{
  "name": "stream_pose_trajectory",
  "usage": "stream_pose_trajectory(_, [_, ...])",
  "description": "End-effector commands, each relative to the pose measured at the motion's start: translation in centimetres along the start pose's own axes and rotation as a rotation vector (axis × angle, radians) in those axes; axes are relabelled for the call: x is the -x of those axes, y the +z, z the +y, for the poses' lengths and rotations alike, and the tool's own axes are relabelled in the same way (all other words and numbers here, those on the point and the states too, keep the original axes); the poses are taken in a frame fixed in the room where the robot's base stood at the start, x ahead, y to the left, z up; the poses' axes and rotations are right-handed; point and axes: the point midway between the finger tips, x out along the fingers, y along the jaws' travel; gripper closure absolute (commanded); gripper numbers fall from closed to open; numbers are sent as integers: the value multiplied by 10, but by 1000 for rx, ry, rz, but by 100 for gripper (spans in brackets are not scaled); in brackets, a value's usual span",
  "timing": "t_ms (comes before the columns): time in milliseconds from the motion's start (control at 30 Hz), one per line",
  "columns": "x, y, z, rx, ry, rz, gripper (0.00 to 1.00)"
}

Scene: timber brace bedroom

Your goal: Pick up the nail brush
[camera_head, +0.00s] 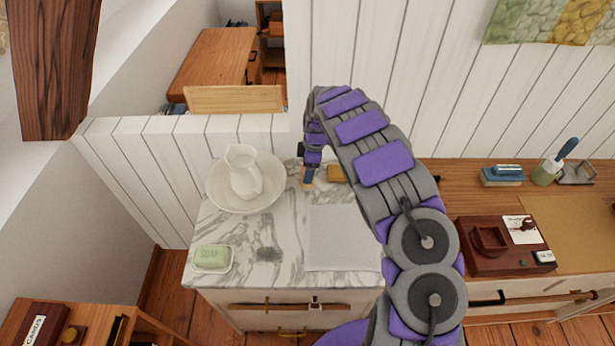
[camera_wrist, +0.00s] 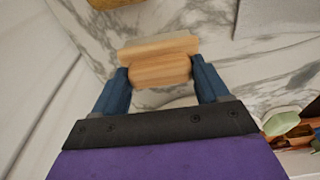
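The nail brush (camera_wrist: 158,47) is a small pale wooden block with a narrower, rounded part towards me, over the white marble top. In the wrist view my gripper (camera_wrist: 160,78) has one blue finger on each side of that narrower part, and both fingertips appear to touch it. In the head view my gripper (camera_head: 309,176) is low over the back of the marble washstand, with the brush (camera_head: 306,185) at its fingertips. I cannot tell whether the brush still rests on the marble.
A white basin with a jug (camera_head: 244,175) stands left of my gripper. A yellowish block (camera_head: 337,173) lies close right. A grey-white cloth (camera_head: 342,238) and a green soap (camera_head: 212,256) in its dish lie nearer the front. A white plank wall (camera_head: 200,140) runs behind.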

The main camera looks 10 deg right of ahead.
Motion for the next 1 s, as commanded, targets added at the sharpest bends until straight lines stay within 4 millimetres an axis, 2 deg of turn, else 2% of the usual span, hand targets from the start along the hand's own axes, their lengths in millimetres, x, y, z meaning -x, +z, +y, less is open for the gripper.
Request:
stream_pose_trajectory(33, [0,0,0,0,0,0,33])
stream_pose_trajectory(300, [0,0,0,0,0,0,58])
stream_pose_trajectory(667, [5,-1,0,0,1,0,59])
stream_pose_trajectory(767, [13,-2,0,1,1,0,59])
stream_pose_trajectory(933, [38,-7,0,2,1,-1,59])
stream_pose_trajectory(1000, [38,-6,-6,1,-2,-2,59])
